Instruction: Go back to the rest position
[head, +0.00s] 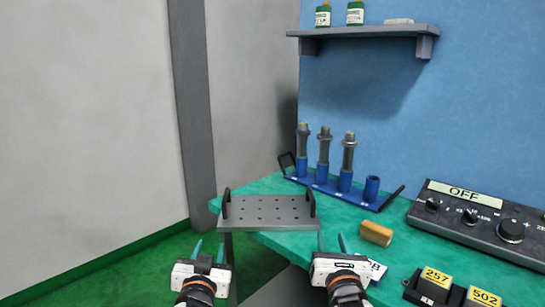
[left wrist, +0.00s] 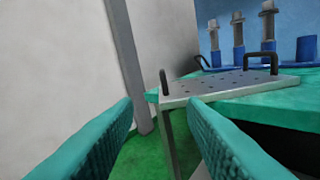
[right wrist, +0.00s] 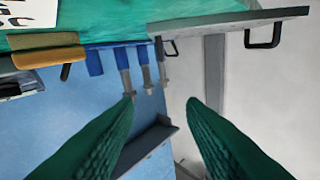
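My left gripper (head: 208,251) is open and empty, in front of the table's left end and over the green floor. Its two teal fingers stand apart in the left wrist view (left wrist: 160,110), with nothing between them. My right gripper (head: 332,243) is open and empty at the table's front edge, right of the perforated plate. Its fingers also stand apart in the right wrist view (right wrist: 160,105).
A grey perforated plate (head: 268,212) with two black handles lies on the green table (head: 395,243). Behind it, a blue rack (head: 325,187) holds three grey tools. A wooden block (head: 376,233), control box (head: 480,218) and numbered boxes (head: 436,284) stand right. A shelf (head: 365,32) hangs above.

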